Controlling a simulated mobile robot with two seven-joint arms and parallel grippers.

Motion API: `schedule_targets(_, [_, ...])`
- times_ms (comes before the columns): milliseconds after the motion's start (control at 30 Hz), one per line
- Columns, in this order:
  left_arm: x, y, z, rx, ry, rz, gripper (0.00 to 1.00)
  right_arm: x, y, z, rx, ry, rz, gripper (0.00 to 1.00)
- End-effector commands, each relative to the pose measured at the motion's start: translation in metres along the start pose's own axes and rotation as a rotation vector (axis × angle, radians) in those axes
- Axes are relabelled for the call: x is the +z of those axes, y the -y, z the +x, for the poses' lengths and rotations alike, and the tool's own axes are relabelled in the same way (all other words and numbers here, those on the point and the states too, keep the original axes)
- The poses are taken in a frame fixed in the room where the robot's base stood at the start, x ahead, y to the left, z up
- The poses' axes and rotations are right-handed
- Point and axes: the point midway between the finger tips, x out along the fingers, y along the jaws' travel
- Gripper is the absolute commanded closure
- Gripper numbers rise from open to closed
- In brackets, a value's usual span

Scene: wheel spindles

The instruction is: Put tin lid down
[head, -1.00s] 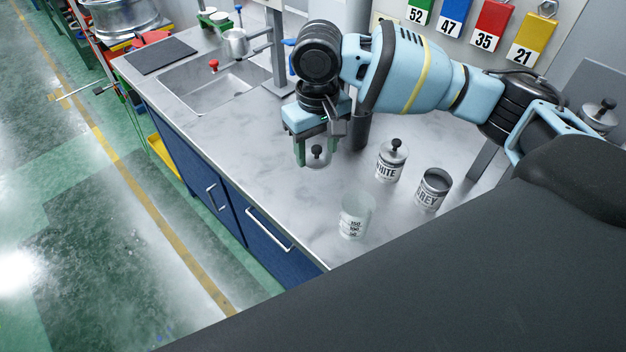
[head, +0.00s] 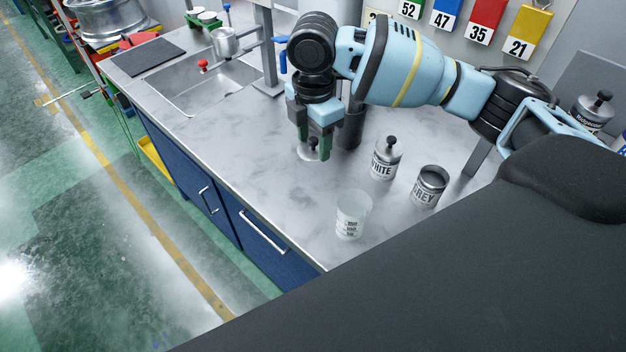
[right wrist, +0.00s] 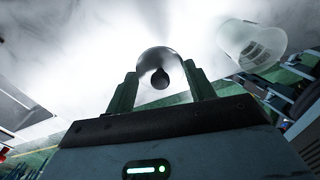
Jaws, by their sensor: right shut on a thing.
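The tin lid (head: 306,154) is a small round metal disc with a black knob, low over the worktop at or just above its surface; I cannot tell whether it touches. My right gripper (head: 315,150) points down and is shut on the lid. In the right wrist view the lid (right wrist: 150,60) shows between the two green fingers of the gripper (right wrist: 162,88). The grey tin (head: 430,186) stands open at the right, with no lid on it. The white tin (head: 384,162) beside it has its lid on. My left gripper is out of view.
A clear measuring cup (head: 352,214) stands near the front of the worktop (head: 240,145); it also shows in the right wrist view (right wrist: 250,45). A sink (head: 205,88) and a tap post lie to the left. Worktop left of the cup is clear.

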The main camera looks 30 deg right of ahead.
Motion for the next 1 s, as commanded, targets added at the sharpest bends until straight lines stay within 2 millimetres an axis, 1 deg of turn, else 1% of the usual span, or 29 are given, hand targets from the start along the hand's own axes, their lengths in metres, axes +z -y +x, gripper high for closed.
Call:
schedule_targets(100, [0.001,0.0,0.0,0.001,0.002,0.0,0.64,0.002,-0.002,0.001,0.0,0.0,-0.11,0.67])
schedule_targets(200, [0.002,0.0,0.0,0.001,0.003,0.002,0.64,0.003,-0.002,0.001,0.0,0.0,-0.166,0.67])
schedule_targets(467, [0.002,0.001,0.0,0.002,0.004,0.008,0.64,0.003,-0.002,0.003,-0.001,0.0,-0.196,0.67])
schedule_targets(733, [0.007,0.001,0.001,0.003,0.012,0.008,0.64,0.003,-0.002,0.042,-0.003,0.001,-0.194,0.67])
schedule_targets(833, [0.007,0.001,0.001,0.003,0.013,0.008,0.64,0.003,-0.002,0.05,-0.001,0.0,-0.194,0.67])
schedule_targets(1000, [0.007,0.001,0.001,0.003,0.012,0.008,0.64,0.003,-0.002,0.052,0.0,0.0,-0.195,0.67])
